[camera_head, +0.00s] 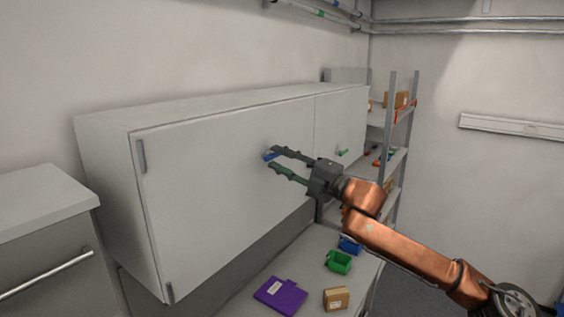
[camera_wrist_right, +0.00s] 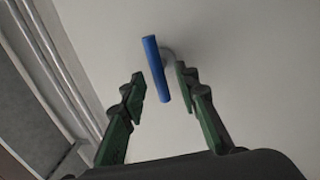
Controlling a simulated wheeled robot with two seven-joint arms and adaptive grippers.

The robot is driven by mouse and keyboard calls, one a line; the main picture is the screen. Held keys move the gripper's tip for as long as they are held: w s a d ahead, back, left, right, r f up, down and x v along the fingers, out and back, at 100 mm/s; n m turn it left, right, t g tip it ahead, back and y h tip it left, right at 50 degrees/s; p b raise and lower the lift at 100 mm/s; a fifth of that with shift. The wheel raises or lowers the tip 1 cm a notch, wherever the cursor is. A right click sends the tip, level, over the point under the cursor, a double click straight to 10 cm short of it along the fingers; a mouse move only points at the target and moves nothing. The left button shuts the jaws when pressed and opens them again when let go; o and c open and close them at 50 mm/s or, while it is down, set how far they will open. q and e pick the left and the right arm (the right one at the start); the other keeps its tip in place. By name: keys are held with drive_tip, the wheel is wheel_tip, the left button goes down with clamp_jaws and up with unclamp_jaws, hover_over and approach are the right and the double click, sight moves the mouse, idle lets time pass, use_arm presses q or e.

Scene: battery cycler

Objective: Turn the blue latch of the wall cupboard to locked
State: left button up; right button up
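The blue latch (camera_head: 269,156) is on the large left door of the white wall cupboard (camera_head: 215,160). In the right wrist view the latch (camera_wrist_right: 155,70) is a straight blue bar, slightly tilted, on a pale round mount. My right gripper (camera_head: 276,159) is at the door with its fingers spread. The fingers partly hide the latch in the head view. My left gripper is out of view.
A green latch (camera_head: 343,153) is on the narrower right door. Below, the counter holds a purple folder (camera_head: 281,295), a cardboard box (camera_head: 336,298), a green bin (camera_head: 339,262) and a blue bin (camera_head: 350,245). A shelf rack (camera_head: 393,125) stands beyond the cupboard.

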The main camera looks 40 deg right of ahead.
drive_tip(key=v, duration=1.2)
idle(1.2)
idle(0.4)
drive_tip(key=shift+f, duration=0.1)
